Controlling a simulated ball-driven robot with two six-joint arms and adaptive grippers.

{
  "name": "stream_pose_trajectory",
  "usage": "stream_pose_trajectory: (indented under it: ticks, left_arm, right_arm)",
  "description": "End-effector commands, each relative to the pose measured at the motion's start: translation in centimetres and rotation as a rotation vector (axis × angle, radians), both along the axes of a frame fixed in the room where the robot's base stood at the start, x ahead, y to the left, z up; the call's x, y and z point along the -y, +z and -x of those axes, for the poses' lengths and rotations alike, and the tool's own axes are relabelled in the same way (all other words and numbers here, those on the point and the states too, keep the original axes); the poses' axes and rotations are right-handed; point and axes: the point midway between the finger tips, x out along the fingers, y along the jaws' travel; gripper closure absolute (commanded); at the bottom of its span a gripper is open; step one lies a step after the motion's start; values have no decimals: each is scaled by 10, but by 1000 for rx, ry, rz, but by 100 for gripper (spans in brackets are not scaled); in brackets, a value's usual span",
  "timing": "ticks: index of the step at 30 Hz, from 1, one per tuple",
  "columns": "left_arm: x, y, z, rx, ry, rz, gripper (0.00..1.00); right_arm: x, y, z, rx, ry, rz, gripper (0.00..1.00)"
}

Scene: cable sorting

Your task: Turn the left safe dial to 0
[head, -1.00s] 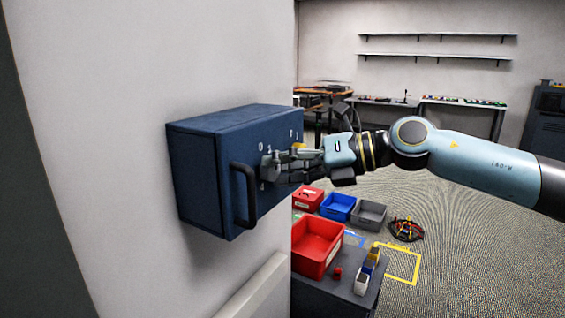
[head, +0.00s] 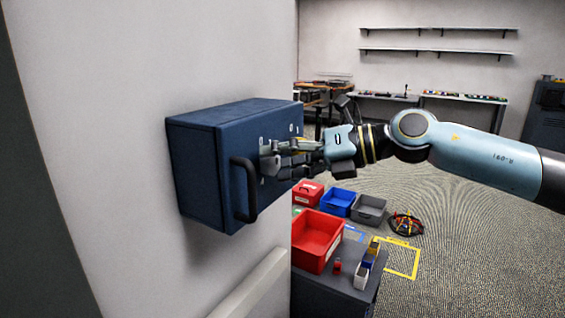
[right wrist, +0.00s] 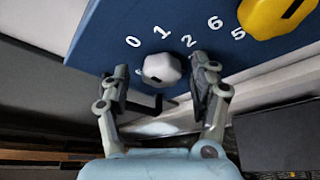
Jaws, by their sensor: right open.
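The dark blue safe (head: 207,180) is fixed to the pale wall, with a black handle (head: 240,190) on its front. In the right wrist view a small whitish dial (right wrist: 162,70) sits on the blue face, with 0, 1 and 2 printed around it. Its pointer setting cannot be told. A yellow dial (right wrist: 275,14) lies to its right, near 6 and 5. My right gripper (head: 268,158) is at the safe's front; in the right wrist view its open fingers (right wrist: 158,85) stand either side of the whitish dial, contact unclear. My left gripper is not in view.
Below the safe, a dark table (head: 338,288) carries a red bin (head: 312,240). More bins, including a blue one (head: 338,203) and a grey one (head: 369,212), stand beyond it. A cable bundle (head: 405,224) lies on the open carpet.

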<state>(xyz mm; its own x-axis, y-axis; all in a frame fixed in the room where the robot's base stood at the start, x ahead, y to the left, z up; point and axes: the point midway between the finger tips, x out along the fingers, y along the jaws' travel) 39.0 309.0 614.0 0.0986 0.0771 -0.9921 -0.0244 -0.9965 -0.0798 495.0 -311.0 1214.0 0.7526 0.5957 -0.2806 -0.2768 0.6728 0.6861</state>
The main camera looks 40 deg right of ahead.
Motion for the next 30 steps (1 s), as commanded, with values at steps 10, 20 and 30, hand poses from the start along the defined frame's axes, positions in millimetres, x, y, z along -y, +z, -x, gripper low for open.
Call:
stream_pose_trajectory:
  ticks: [10,20,30]
  left_arm:
    - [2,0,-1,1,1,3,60]
    - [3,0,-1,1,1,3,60]
    - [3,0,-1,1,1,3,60]
  right_arm:
    - [0,66,0,6,3,8,38]
    - [0,96,0,1,2,1,38]
    - [0,96,0,0,1,1,38]
